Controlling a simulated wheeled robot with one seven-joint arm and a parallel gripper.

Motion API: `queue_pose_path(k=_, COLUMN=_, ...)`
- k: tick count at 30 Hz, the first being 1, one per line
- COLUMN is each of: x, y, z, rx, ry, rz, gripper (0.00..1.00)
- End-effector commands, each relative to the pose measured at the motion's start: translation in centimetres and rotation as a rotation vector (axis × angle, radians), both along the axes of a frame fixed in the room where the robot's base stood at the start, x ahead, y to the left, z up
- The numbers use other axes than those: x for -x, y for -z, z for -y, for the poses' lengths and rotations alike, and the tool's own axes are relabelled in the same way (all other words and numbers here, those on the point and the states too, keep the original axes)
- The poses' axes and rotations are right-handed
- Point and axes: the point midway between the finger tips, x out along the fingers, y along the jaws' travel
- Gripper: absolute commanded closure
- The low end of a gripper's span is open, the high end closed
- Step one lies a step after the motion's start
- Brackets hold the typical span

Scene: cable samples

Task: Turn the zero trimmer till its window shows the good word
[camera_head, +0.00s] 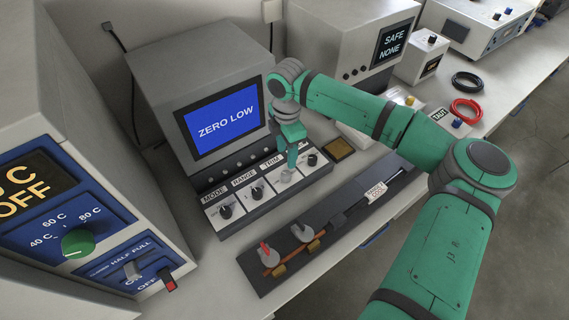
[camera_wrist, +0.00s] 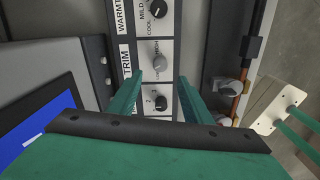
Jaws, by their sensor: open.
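The window (camera_head: 220,121) on the grey tester reads ZERO LOW in white on blue. Below it, the small trimmer knob (camera_head: 287,175) sits on the white panel marked TRIM, partly hidden by my gripper. In the wrist view the light grey trimmer knob (camera_wrist: 160,63) shows beside LOW and HIGH marks. My gripper (camera_head: 291,164) points down over this panel. In the wrist view my gripper (camera_wrist: 161,78) is open, with one green finger on each side of the TRIM panel and nothing held. I cannot tell whether either finger touches the knob.
Black knobs flank the trimmer: the RANGE knob (camera_head: 257,193) and the warmth knob (camera_head: 311,160). The MODE knob (camera_head: 225,212) is farther left. A dark rail with cable clamps (camera_head: 303,232) lies in front. A heater box (camera_head: 75,242) stands left; red cable (camera_head: 466,110) lies right.

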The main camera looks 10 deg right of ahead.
Motion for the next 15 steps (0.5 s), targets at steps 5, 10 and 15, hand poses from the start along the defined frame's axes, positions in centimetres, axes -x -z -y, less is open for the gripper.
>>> queue_pose_path(k=5, x=0.0, y=2.9, z=-0.1, rx=-0.001, ry=-0.002, rz=-0.002, gripper=0.55)
queue_pose_path(k=10, x=0.0, y=5.9, z=-0.2, rx=-0.001, ry=-0.003, rz=-0.002, gripper=0.55)
queue_pose_path(k=15, x=0.0, y=8.3, z=-0.1, rx=-0.001, ry=0.000, rz=0.000, gripper=0.55)
